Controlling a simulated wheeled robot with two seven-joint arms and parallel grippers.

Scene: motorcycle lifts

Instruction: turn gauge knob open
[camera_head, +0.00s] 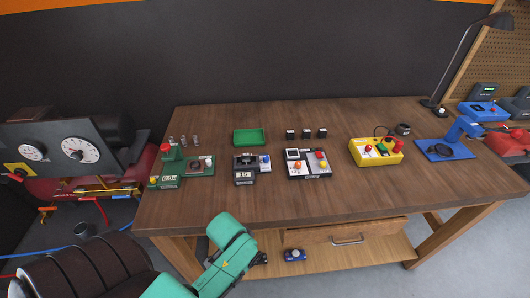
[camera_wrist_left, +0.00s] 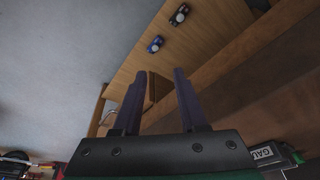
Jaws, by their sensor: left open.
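No knob can be told for certain as the gauge knob. In the left wrist view, a small device with a label partly reading "GAU" (camera_wrist_left: 264,154) shows at the lower right, mostly cut off. My left gripper (camera_wrist_left: 160,72) is open and empty there, with its fingers towards the lower shelf below the tabletop. In the head view, my green left arm hides most of it at the table's front edge. My right gripper is not in view.
The wooden workbench (camera_head: 350,200) holds a green device (camera_head: 167,172), a small display unit (camera_head: 244,176), a button board (camera_head: 308,168), a yellow box (camera_head: 376,153) and a green tray (camera_head: 249,137). A blue item (camera_head: 295,255) lies on the lower shelf. The front tabletop is clear.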

